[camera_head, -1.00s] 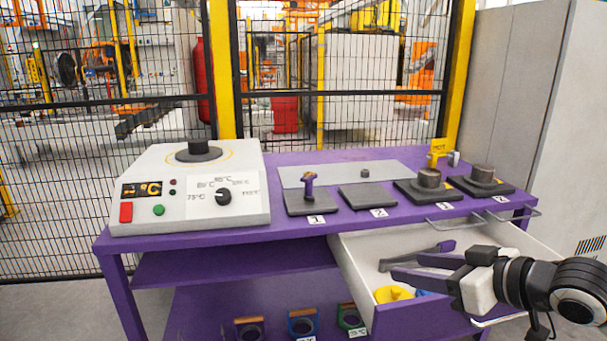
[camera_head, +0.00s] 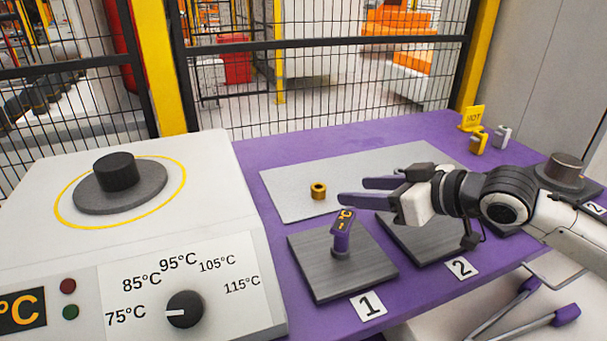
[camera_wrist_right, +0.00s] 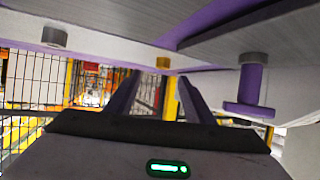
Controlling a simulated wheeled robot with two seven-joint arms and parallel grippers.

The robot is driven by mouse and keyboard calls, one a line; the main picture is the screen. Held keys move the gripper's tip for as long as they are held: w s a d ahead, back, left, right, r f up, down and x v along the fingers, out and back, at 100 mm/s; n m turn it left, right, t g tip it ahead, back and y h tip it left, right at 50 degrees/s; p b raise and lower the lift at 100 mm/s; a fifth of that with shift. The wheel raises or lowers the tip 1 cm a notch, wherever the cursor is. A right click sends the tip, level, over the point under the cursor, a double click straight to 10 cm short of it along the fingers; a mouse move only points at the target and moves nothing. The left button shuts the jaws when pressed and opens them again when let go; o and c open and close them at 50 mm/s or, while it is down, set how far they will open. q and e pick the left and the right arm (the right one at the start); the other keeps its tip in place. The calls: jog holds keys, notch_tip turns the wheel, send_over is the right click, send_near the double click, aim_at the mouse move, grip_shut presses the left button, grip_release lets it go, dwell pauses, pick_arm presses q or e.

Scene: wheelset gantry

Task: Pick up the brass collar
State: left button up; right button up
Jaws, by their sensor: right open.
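The brass collar (camera_head: 318,191) is a small gold ring standing on the light grey sheet on the purple bench. It also shows in the right wrist view (camera_wrist_right: 163,62), roughly between the two fingers. My right gripper (camera_head: 352,191) is open and empty, just to the right of the collar in the head view, its purple fingers pointing at it. Its fingers also show in the wrist view (camera_wrist_right: 159,80). The collar looks apart from both fingers. My left gripper is not in view.
A purple handheld gauge (camera_head: 342,233) stands on plate 1 (camera_head: 335,278), in front of the collar. The white heater (camera_head: 215,235) with its dial is at the left. Plate 2 lies partly under my right arm. The grey sheet (camera_head: 290,207) is otherwise clear around the collar.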

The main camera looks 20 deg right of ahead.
aim_at(319, 187)
jog(key=shift+x, duration=2.25)
jog(key=w, duration=0.1)
jog(key=w+a, duration=0.1)
jog(key=w+a+f+b, duration=0.1)
jog(key=shift+w, duration=0.35)
jog(key=shift+w+a+f, duration=0.25)
jog(key=shift+w+f, duration=0.05)
jog(key=shift+w, duration=0.2)
jog(key=c, duration=1.1)
